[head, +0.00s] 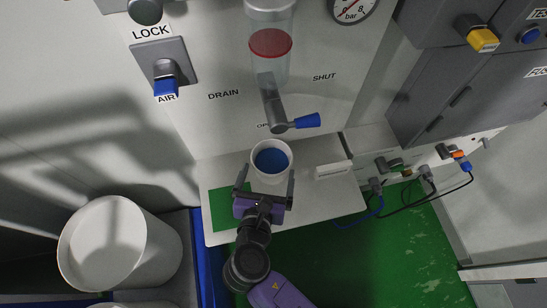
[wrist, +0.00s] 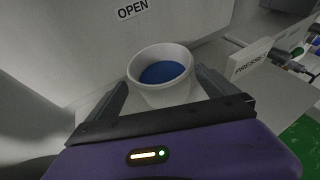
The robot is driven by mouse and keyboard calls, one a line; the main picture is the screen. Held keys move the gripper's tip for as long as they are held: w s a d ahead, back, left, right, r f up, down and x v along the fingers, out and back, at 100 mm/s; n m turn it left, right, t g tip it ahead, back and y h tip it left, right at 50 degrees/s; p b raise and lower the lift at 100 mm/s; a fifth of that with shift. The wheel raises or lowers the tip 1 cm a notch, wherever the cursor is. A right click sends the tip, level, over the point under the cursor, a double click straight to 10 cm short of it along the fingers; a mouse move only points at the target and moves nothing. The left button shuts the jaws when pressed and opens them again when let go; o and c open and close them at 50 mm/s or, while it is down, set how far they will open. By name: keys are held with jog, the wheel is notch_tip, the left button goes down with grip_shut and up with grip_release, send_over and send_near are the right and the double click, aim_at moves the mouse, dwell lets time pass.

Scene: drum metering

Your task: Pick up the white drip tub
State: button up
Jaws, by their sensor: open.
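The white drip tub (head: 271,146) stands upright on the white shelf, below the drain spout, with blue liquid inside. It also shows in the wrist view (wrist: 163,98), straight ahead of my gripper. My gripper (head: 264,180) is open at the near side of the tub. In the wrist view its two fingers (wrist: 165,93) point toward the tub, one on each side of its lower near part. I cannot tell whether either finger touches it.
The shelf (head: 216,238) carries a green mat (head: 226,208) at left and a white block with a label (head: 331,170) at right. A drain valve with a blue handle (head: 305,121) hangs above the tub. A large white drum (head: 95,243) stands at lower left. Cables lie at right.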

aim_at(274, 148)
jog(key=x, duration=0.6)
jog(key=shift+w+d+p, duration=0.1)
jog(key=shift+w+p, duration=0.05)
jog(key=shift+p, duration=0.2)
jog(key=c, duration=1.2)
jog(key=shift+c, duration=0.2)
jog(key=shift+r, duration=0.15)
